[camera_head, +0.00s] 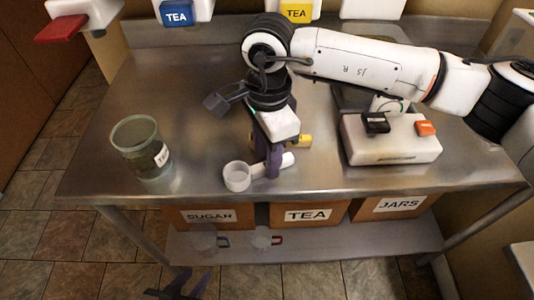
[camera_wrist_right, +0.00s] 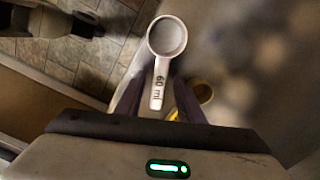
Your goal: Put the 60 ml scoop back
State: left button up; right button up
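The white 60 ml scoop (camera_head: 237,177) is at the front middle of the steel table, cup to the left. In the right wrist view its cup (camera_wrist_right: 167,37) and handle marked "60 ml" (camera_wrist_right: 157,88) show clearly. My right gripper (camera_head: 272,165) points down at the handle. Its purple fingers stand on either side of the handle in the wrist view (camera_wrist_right: 160,85); whether they press on it, and whether the scoop touches the table, I cannot tell. My left gripper (camera_head: 187,286) is low in front of the table, partly cut off; its opening is unclear.
A greenish jar with a label (camera_head: 140,147) stands on the left of the table (camera_head: 205,120). A yellow thing (camera_head: 304,141) is close behind my right fingers. A white box with black and orange parts (camera_head: 390,142) stands right. Labelled bins, including TEA (camera_head: 308,214), are below.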

jog(key=shift+r, duration=0.1)
notch_tip(320, 180, up, 12)
jog(key=shift+b, duration=0.45)
dwell(1.3)
